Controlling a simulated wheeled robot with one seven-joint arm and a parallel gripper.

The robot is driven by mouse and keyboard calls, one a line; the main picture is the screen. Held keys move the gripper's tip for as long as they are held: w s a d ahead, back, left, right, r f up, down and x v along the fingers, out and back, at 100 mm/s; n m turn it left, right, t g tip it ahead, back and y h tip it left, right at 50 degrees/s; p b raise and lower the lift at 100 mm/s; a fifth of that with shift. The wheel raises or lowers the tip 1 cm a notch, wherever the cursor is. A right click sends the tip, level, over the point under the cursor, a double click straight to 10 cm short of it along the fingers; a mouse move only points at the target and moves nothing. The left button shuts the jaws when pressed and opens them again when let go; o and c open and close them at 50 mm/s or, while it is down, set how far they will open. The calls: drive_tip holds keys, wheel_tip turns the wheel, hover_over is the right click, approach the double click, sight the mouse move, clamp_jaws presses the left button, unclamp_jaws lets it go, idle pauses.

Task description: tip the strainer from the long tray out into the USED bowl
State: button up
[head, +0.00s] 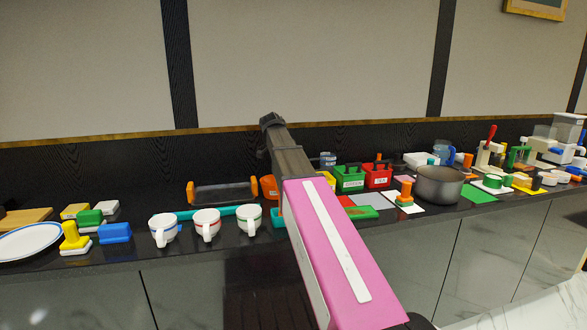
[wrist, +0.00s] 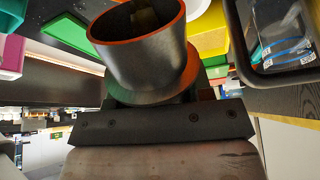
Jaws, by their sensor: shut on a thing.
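In the wrist view a dark grey metal cup with an orange rim (wrist: 140,62), which looks like the strainer, is tilted in front of my gripper (wrist: 155,100). My gripper is shut on it; the fingertips are largely hidden. In the head view my pink and grey arm hides the gripper and the held thing. A long teal tray (head: 225,211) lies behind the mugs, and a dark tray with orange ends (head: 222,194) is behind it; I cannot tell which is the long tray. An orange container (head: 269,187) is partly hidden by my arm. No USED label is readable.
Several white mugs (head: 207,224) stand at the counter's front edge, left of my arm. Green (head: 350,179) and red (head: 377,176) caddies and a grey pot (head: 439,185) are to its right. A white plate (head: 29,241) and colored blocks sit far left.

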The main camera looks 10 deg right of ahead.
drive_tip(key=shift+w+a+r+g+h, duration=0.1)
drive_tip(key=shift+a+r+g+h, duration=0.15)
drive_tip(key=shift+h, duration=0.55)
drive_tip(key=shift+w+a+r+g+h, duration=0.15)
drive_tip(key=shift+a+r+h, duration=0.15)
drive_tip(key=shift+h, duration=0.5)
drive_tip(key=shift+s, duration=0.1)
idle(0.5)
